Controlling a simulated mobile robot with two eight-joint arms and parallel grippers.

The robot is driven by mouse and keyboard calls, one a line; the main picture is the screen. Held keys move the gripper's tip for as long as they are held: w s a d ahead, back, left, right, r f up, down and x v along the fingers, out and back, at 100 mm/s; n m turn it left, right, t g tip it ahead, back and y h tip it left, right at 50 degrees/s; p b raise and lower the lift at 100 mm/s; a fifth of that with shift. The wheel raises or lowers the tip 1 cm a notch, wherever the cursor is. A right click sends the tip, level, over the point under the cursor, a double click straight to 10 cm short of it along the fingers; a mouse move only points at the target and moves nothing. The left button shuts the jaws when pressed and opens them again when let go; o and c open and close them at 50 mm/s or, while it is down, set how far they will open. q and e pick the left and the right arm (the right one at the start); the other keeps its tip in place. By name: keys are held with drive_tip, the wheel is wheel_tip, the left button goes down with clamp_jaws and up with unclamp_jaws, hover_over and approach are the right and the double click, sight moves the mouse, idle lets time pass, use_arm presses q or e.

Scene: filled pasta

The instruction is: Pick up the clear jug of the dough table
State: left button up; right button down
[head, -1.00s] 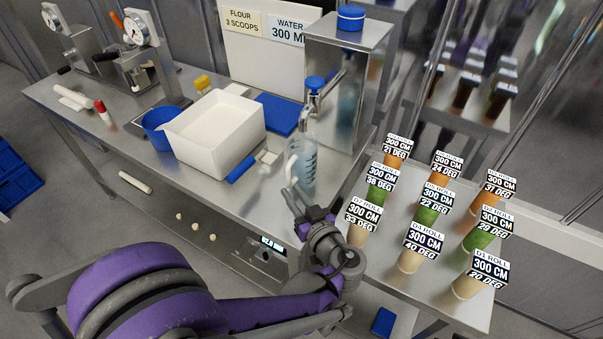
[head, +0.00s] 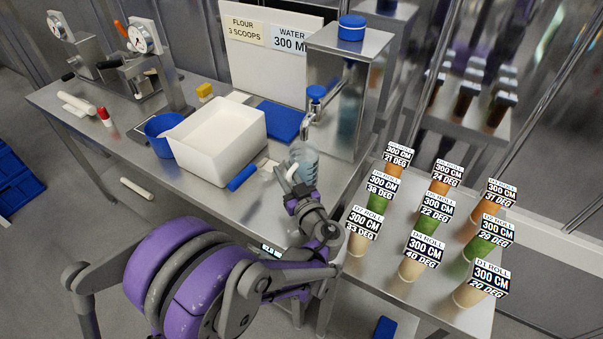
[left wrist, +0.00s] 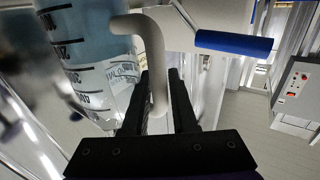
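The clear jug (head: 305,168) stands on the steel dough table (head: 150,206) below the dispenser tap. It is see-through, with dark level marks and a pale hooked handle (head: 291,172). In the left wrist view the jug (left wrist: 92,60) fills the upper left and its handle (left wrist: 155,60) comes down between the fingers. My left gripper (head: 296,196) is at the handle. It also shows in the left wrist view (left wrist: 160,90), open, with one finger on each side of the handle and narrow gaps. My right gripper is not in view.
The steel dispenser (head: 345,95) with a blue-topped tap stands just behind the jug. A white tub (head: 240,150) and blue-handled tool (head: 242,177) lie left. The right-hand table (head: 415,305) holds several labelled cylinders. Pasta machines stand at the far left.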

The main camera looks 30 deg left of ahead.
use_arm(q)
drive_tip(key=shift+w+a, duration=0.15)
drive_tip(key=shift+a, duration=0.05)
clamp_jaws()
idle(1.3)
